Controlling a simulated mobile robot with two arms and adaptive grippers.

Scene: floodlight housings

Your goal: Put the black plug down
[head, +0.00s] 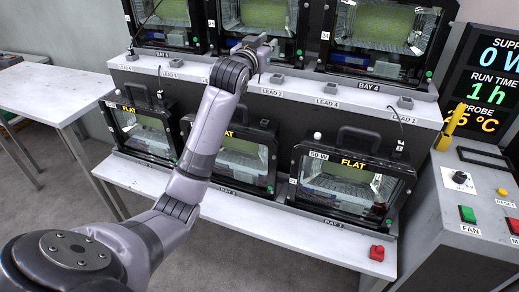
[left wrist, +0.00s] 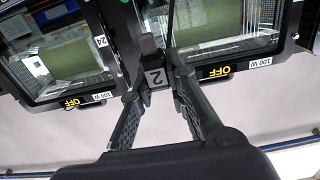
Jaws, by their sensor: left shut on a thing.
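The black plug (left wrist: 152,68) shows in the left wrist view with a white label "2" on its face and a dark cable rising above it. My left gripper (left wrist: 155,88) is shut on this plug, one finger on each side. In the head view my left arm reaches up over the shelf, and the gripper (head: 262,48) is above the ledge near the "LEAD 3" label. The plug is hidden or too small to make out there. My right gripper is not in view.
Floodlight housings stand on an upper shelf (head: 300,97) and a lower shelf (head: 270,222). Small grey holders (head: 330,83) line the upper ledge. A red block (head: 376,252) lies at the lower right. A control cabinet (head: 470,215) stands right; a white table (head: 50,88) stands left.

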